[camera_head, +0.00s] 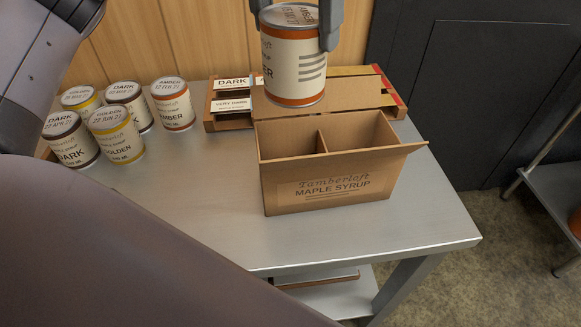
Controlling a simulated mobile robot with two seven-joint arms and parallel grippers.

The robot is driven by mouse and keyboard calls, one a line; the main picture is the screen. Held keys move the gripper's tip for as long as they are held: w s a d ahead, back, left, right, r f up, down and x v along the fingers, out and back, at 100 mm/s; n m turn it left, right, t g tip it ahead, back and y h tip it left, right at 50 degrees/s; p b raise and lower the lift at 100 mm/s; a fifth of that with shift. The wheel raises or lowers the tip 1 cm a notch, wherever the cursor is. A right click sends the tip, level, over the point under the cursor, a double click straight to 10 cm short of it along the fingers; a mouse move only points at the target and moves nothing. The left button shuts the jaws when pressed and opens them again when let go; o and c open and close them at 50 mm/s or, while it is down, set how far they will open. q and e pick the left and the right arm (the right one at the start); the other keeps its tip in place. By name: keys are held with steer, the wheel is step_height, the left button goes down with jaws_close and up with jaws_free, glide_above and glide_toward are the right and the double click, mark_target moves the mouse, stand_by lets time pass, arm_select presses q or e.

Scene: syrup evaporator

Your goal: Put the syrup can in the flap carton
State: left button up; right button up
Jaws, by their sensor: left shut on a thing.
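My left gripper (297,22) is shut on a syrup can (293,70) with an orange band and an "amber" lid. It holds the can upright, above and behind the flap carton. The flap carton (330,190), marked "Tamberloft Maple Syrup", stands open on the metal table. A divider splits it into two compartments, and both look empty. Its flaps are spread outward, and the back flap lies below the can in the picture. My right gripper does not show.
Several other syrup cans, including a golden one (116,137) and an amber one (172,104), stand at the table's left. A wooden tray (212,125) with label cards lies behind the carton. The steel table (210,215) is clear left of the carton. A dark panel stands behind.

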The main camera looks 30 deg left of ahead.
mark_target(293, 146)
arm_select(q)
steer(key=shift+w+f+b, duration=0.15)
steer(key=shift+f+b, duration=0.3)
steer(key=shift+f, duration=0.3)
steer(key=shift+a+f, duration=0.1)
steer(key=shift+f, duration=0.25)
step_height(293, 146, down, 14)
steer(key=b, duration=0.2)
steer(key=shift+f+b, duration=0.25)
steer(key=shift+b, duration=0.15)
steer(key=shift+f, duration=2.4)
steer(key=shift+f, duration=0.1)
